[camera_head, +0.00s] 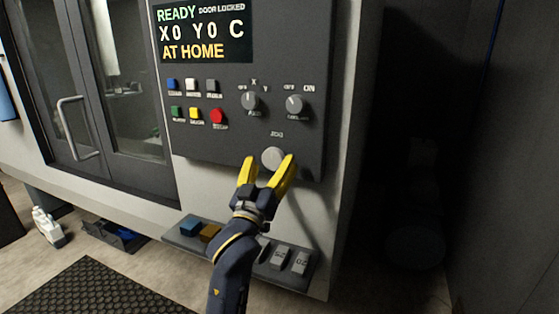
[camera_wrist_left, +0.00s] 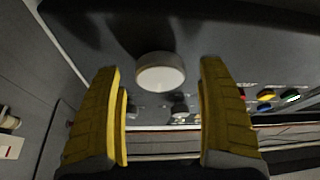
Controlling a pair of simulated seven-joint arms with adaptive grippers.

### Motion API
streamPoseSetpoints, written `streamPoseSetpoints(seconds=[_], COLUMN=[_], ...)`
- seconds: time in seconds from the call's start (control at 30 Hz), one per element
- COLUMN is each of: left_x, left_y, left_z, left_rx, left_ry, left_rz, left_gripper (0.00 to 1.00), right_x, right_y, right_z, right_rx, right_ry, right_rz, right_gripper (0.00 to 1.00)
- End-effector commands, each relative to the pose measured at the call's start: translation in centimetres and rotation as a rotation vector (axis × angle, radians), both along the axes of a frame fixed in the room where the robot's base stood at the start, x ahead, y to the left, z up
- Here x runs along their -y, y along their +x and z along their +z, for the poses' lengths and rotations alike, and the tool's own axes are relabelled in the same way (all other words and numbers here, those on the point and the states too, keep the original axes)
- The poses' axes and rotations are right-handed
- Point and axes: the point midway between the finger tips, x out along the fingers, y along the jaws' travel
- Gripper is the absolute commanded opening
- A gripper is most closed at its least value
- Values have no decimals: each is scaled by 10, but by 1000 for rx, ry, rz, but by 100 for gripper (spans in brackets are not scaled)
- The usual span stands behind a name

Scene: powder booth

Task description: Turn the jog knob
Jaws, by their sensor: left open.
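The jog knob (camera_head: 272,157) is a round, pale grey knob under the JOG label, low on the dark control panel (camera_head: 215,133). It also shows in the left wrist view (camera_wrist_left: 160,72), ahead of my fingers and between them in the picture. My left gripper (camera_head: 268,168) has yellow fingers, spread open, with nothing held. In the head view its fingertips lie at either side of the knob's lower part. I cannot tell whether they touch it. My right gripper is not in view.
Two selector knobs (camera_head: 251,101) (camera_head: 295,104) and several coloured buttons, including a red one (camera_head: 217,116), sit above. The screen (camera_head: 205,32) reads READY, DOOR LOCKED, X0 Y0 C, AT HOME. A shelf (camera_head: 183,241) with blocks juts out below. A dark gap (camera_head: 415,130) lies right.

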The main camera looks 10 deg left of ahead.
Motion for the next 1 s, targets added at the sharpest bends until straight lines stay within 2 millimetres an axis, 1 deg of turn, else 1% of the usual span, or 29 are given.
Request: streamPoseSetpoints(seconds=[0.1, 0.23, 0.6, 0.63, 1.0], left_x=[-3, -4, -5, -5, -5], left_y=[8, 13, 15, 15, 15], left_z=[4, 6, 7, 7, 7], left_rx=[0, 0, 0, 0, 0], left_ry=[1, 1, 1, 1, 0], left_rz=[6, 9, 11, 11, 11], left_gripper=[75, 75, 75, 74, 31], right_x=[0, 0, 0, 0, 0], right_y=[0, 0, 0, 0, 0], right_z=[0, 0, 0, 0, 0], right_rx=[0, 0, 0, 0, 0], right_ry=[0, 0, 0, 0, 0], right_rz=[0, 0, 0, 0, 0], right_gripper=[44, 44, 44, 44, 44])
